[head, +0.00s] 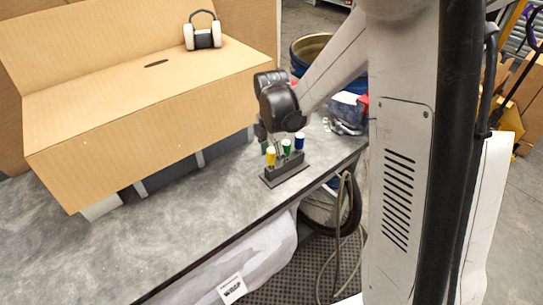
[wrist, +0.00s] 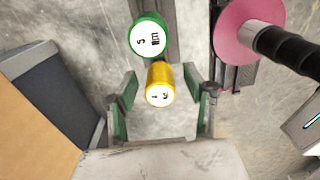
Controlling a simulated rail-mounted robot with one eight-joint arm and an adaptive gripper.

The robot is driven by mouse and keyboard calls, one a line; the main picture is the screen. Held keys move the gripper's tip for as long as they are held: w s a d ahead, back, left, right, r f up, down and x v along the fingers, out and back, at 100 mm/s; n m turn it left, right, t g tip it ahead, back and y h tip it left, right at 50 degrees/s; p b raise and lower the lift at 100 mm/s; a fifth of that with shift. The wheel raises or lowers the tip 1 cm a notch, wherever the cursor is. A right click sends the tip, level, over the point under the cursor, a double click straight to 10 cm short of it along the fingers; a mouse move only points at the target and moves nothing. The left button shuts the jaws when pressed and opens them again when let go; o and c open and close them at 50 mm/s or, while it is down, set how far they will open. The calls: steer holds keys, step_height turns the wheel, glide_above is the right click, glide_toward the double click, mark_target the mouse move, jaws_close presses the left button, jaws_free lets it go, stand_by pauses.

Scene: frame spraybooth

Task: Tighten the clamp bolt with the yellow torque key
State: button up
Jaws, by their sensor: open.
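The yellow torque key (head: 270,157) stands upright in a dark rack (head: 286,171) on the grey bench, at the near left end of a row with a green key (head: 286,146) and a blue key (head: 299,141). My gripper (head: 274,142) is at the rack, pointing down. In the wrist view, the yellow key's cap (wrist: 160,88) lies between my two open fingers (wrist: 163,103), with a gap on each side. I cannot make out the clamp bolt in either view.
A large cardboard box (head: 130,100) stands left of the rack, with ear defenders (head: 203,36) on it. A pink disc (wrist: 248,28) with a black shaft lies right of the keys in the wrist view. The bench's front left (head: 110,245) is clear.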

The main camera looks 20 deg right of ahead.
steer(key=shift+f, duration=0.95)
jaws_close()
steer(key=shift+r, duration=0.1)
steer(key=shift+r+b, duration=0.3)
steer(key=shift+r, duration=4.6)
